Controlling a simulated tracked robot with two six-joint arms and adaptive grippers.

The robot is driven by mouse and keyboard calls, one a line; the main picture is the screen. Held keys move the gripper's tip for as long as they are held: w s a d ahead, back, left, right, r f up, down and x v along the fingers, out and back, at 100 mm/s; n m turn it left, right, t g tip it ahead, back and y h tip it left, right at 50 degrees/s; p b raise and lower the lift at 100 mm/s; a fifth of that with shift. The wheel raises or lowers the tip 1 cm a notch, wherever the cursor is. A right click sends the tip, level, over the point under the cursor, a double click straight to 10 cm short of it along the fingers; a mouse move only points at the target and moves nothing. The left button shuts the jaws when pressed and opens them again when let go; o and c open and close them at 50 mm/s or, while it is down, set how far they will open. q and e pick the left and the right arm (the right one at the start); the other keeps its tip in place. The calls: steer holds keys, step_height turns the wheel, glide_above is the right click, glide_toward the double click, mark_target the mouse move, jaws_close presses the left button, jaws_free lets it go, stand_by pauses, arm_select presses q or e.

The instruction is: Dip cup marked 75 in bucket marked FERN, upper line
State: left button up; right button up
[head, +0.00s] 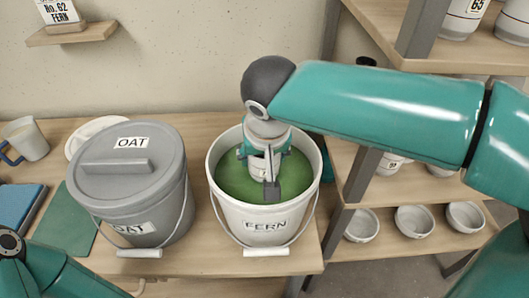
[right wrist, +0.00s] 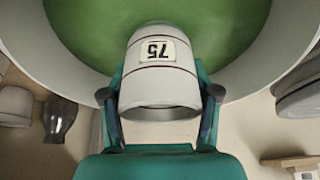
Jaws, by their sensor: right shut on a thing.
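The white bucket marked FERN (head: 264,225) stands near the table's front edge, open, with green glaze (head: 235,183) inside. My right gripper (head: 262,176) points down into its mouth. In the right wrist view my right gripper (right wrist: 160,98) is shut on the white cup marked 75 (right wrist: 168,82), one finger on each side. The cup has thin lines around it, a red one and a darker one near its label. Its far end is over the green glaze; I cannot tell whether it touches. In the head view the gripper mostly hides the cup. My left gripper is not in view.
A grey lidded bucket marked OAT (head: 130,190) stands close to the left of FERN. A mug (head: 25,138) and a plate (head: 95,132) are at the back left. Shelves with bowls (head: 413,221) stand at the right. A small wall shelf (head: 72,35) is above.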

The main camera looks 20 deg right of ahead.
steer(key=shift+f+b, duration=1.85)
steer(key=shift+f, duration=0.6)
steer(key=shift+r, duration=0.1)
stand_by(0.9)
step_height(320, 180, up, 7)
steer(key=p, duration=0.5)
steer(key=shift+p, duration=0.4)
stand_by(1.4)
step_height(320, 180, up, 8)
steer(key=p, duration=0.6)
steer(key=shift+f, duration=0.2)
stand_by(0.8)
